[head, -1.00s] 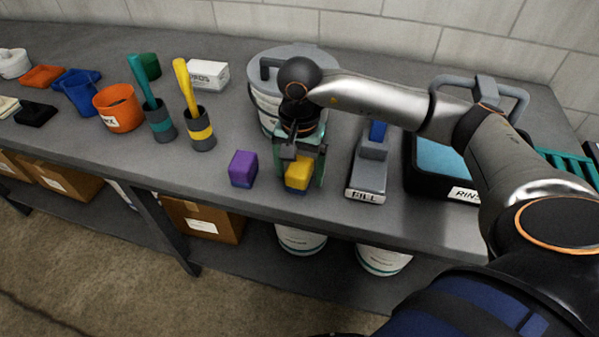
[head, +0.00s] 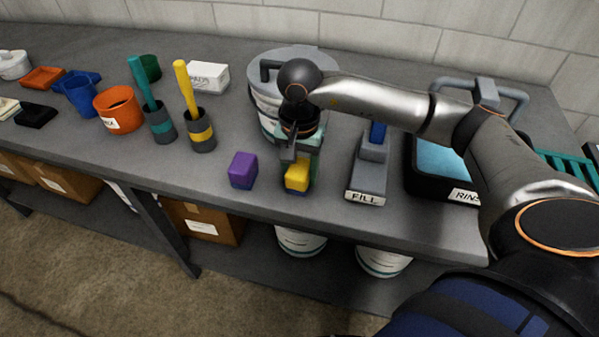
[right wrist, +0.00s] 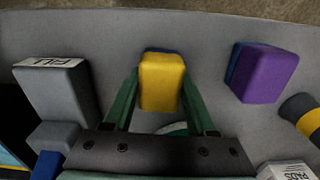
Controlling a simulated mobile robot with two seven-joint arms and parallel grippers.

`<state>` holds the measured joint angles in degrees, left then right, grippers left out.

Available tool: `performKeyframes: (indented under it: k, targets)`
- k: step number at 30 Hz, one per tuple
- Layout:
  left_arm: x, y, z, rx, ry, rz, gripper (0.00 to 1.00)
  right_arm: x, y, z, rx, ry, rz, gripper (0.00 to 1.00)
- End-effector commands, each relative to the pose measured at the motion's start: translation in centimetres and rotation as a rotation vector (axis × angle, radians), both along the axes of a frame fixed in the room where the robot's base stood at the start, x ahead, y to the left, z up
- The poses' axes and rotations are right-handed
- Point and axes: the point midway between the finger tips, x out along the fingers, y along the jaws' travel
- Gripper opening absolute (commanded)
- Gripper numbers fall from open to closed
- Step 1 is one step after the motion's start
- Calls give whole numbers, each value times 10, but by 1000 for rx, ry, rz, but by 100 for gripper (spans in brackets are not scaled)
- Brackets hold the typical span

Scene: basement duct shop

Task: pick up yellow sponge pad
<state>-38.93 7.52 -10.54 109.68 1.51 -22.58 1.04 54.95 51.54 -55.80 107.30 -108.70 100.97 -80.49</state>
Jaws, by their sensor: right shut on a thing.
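The yellow sponge pad (head: 297,177) is a small yellow block with a blue underside, near the front edge of the grey bench. It also shows in the right wrist view (right wrist: 161,84). My right gripper (head: 298,170) reaches down over it from behind. Its green fingers (right wrist: 161,88) are shut on the pad, one on each side. The pad appears to be at bench level; I cannot tell whether it touches the bench. My left gripper is not in view.
A purple block (head: 243,170) stands just left of the pad. A grey FILL stand (head: 369,176) is to the right, with a black RINSE tub (head: 430,186) beyond it. A large lidded bucket (head: 262,104) is behind. Handled tools in cups (head: 201,130) stand to the left.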

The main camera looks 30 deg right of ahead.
Motion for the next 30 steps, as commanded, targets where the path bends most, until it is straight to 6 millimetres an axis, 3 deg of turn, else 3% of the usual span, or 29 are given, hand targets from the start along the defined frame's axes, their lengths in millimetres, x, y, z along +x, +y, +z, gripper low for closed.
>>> performKeyframes:
  k: [5,11,19,24,30]
  targets:
    - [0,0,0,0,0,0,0,1,0,8,0,-3,0,1]
    - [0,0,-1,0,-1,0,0,-2,1,36,0,-5,2,1]
    - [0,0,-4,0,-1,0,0,-51,18,95,-2,-9,6,1]
    - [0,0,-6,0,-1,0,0,-91,32,112,-3,-6,5,1]
    - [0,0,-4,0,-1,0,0,-120,43,125,-1,-3,3,1]
